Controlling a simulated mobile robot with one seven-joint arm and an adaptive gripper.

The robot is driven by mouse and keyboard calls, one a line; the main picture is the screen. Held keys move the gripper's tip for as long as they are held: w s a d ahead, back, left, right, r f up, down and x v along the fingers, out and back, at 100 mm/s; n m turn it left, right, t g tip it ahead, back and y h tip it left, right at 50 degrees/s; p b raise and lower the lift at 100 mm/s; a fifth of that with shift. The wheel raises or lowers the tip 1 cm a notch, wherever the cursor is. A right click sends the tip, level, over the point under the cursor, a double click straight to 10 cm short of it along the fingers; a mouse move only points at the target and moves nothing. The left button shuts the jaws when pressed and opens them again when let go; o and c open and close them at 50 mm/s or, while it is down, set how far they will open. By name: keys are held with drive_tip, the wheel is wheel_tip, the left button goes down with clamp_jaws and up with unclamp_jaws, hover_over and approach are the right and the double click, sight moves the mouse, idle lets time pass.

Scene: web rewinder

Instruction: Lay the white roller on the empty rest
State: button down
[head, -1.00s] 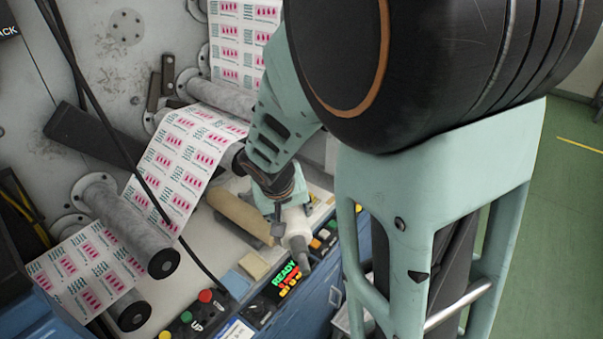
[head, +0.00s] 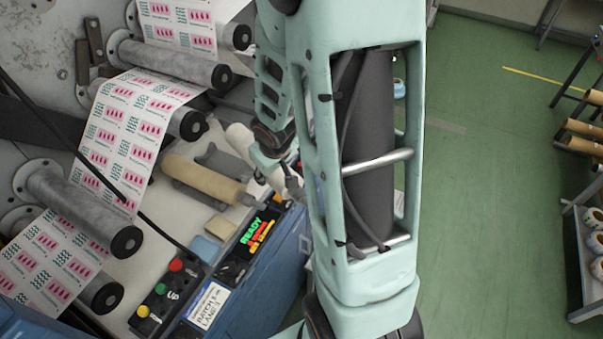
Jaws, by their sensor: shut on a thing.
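The white roller (head: 239,139) is in my gripper (head: 267,160), at the right side of the machine's work surface. Its upper left end shows; the rest of it is partly hidden by the gripper and arm. My gripper is shut on it. A dark grey rest (head: 214,157) shows just left of the white roller, with nothing seen lying on it. A tan roller (head: 205,179) lies in front of this rest, on a dark support. I cannot tell the height of the white roller above the surface.
Printed label web (head: 125,135) runs over grey rollers (head: 80,210) at left. Green floor (head: 480,200) is open at right.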

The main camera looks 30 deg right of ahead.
drive_tip(key=s+d+f+n+y+p, duration=0.1)
drive_tip(key=d+f+n+y+p, duration=0.1)
drive_tip(key=d+f+n, duration=0.2)
drive_tip(key=d, duration=0.3)
drive_tip(key=shift+s+d+f+n+p, duration=0.2)
drive_tip(key=shift+s+f+n+p, duration=0.1)
drive_tip(key=shift+s+p, duration=0.1)
drive_tip(key=shift+w, duration=0.1)
drive_tip(key=shift+w+a+b, duration=0.55)
drive_tip(key=shift+w+a, duration=1.45)
drive_tip(key=shift+w, duration=1)
drive_tip(key=shift+w+a+b, duration=0.6)
drive_tip(key=shift+w+a, duration=1.45)
drive_tip(key=shift+w, duration=0.9)
drive_tip(key=shift+w+a+b, duration=0.55)
drive_tip(key=shift+w+a, duration=1.45)
drive_tip(key=shift+w, duration=1)
drive_tip(key=shift+w+a+f+b, duration=0.1)
drive_tip(key=shift+f+b, duration=1.9)
drive_tip(key=shift+f, duration=0.2)
